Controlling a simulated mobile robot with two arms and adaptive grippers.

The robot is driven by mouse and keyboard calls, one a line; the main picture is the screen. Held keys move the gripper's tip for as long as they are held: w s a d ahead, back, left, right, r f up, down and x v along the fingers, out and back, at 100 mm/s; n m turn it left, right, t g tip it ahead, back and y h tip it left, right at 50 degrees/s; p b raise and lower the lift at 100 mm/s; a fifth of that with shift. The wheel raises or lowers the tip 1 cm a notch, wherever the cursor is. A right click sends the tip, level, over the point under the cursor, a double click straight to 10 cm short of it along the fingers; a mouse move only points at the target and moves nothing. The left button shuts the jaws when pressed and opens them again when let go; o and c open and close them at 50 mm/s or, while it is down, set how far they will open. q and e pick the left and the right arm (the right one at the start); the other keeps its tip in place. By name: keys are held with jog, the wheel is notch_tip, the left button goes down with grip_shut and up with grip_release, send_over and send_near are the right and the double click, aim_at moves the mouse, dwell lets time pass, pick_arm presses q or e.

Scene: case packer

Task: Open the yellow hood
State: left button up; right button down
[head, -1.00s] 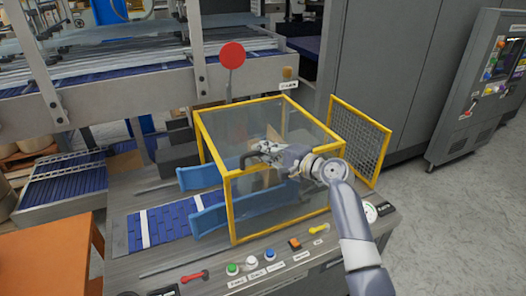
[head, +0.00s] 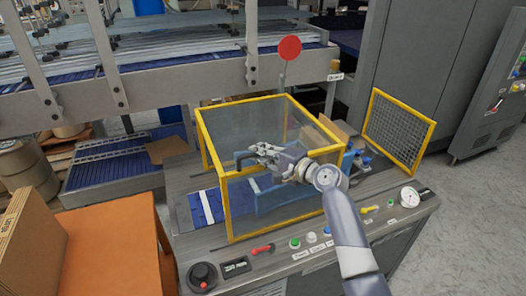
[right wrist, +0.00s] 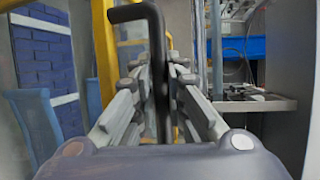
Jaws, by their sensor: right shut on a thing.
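The yellow hood (head: 250,120) is a yellow frame with clear panels, standing over the conveyor of the machine. A black handle (head: 242,157) sticks out on its front side. My right gripper (head: 263,152) is shut on this handle. In the right wrist view the black handle (right wrist: 160,60) stands between the two fingers, with a yellow post of the hood behind it. Right of the hood, an open stretch of machine shows a cardboard box (head: 337,127) and blue parts. My left gripper is not in view.
A yellow-framed mesh guard (head: 397,130) stands to the right, with a gap between it and the hood. The front panel carries buttons and a red lever (head: 263,249). An orange table (head: 115,245) with a cardboard carton (head: 28,245) is at the left.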

jog(key=shift+a, duration=0.2)
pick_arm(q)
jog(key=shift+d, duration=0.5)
pick_arm(e)
jog(key=c, duration=1.7)
grip_release()
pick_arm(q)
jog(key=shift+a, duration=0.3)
pick_arm(e)
jog(key=shift+o, duration=0.5)
jog(key=shift+d, duration=0.1)
jog(key=v, duration=1.2)
